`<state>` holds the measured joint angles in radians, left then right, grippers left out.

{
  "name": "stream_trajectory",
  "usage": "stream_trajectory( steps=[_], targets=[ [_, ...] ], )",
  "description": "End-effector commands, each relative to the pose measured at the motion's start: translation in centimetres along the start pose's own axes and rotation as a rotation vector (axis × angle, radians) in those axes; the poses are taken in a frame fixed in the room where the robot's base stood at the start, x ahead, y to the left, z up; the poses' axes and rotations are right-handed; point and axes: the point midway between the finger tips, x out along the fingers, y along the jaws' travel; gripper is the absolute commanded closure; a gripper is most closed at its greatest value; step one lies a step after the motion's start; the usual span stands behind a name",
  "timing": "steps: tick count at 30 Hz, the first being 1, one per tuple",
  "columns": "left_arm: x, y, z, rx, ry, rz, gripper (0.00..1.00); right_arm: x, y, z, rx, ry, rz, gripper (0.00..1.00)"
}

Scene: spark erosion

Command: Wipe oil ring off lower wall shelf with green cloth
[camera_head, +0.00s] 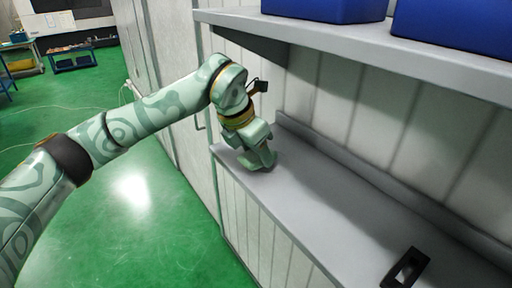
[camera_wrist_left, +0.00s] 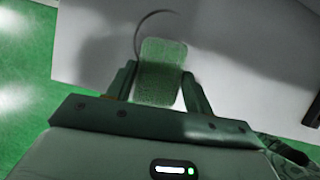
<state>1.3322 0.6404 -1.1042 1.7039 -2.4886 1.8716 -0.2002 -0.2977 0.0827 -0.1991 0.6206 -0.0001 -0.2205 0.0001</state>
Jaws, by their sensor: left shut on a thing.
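My left gripper (camera_head: 262,160) is low over the near left end of the lower wall shelf (camera_head: 300,188). In the left wrist view the gripper (camera_wrist_left: 160,76) is shut on a green cloth (camera_wrist_left: 162,65), a rounded pad between the two fingers. The cloth lies against or just above the grey shelf surface; I cannot tell which. A thin dark arc of the oil ring (camera_wrist_left: 139,30) curves along the cloth's left and upper edge. The rest of the ring is not visible, and the cloth may cover part of it.
An upper shelf (camera_head: 360,48) with blue bins (camera_head: 455,25) overhangs the lower one. A black frame-like object (camera_head: 405,268) lies on the lower shelf toward the front right. The shelf between it and my gripper is clear. Green floor (camera_head: 150,200) lies left of the cabinet.

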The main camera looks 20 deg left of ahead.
Motion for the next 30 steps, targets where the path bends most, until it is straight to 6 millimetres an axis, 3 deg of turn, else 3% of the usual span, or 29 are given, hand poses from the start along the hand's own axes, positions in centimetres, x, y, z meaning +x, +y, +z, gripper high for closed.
stream_trajectory(
  steps=[30],
  targets=[
    [1.0,0.0,-0.4,0.001,0.001,0.000,0.73,0.6,-0.5,0.2,0.001,-0.002,-0.006,0.64]
  ],
)
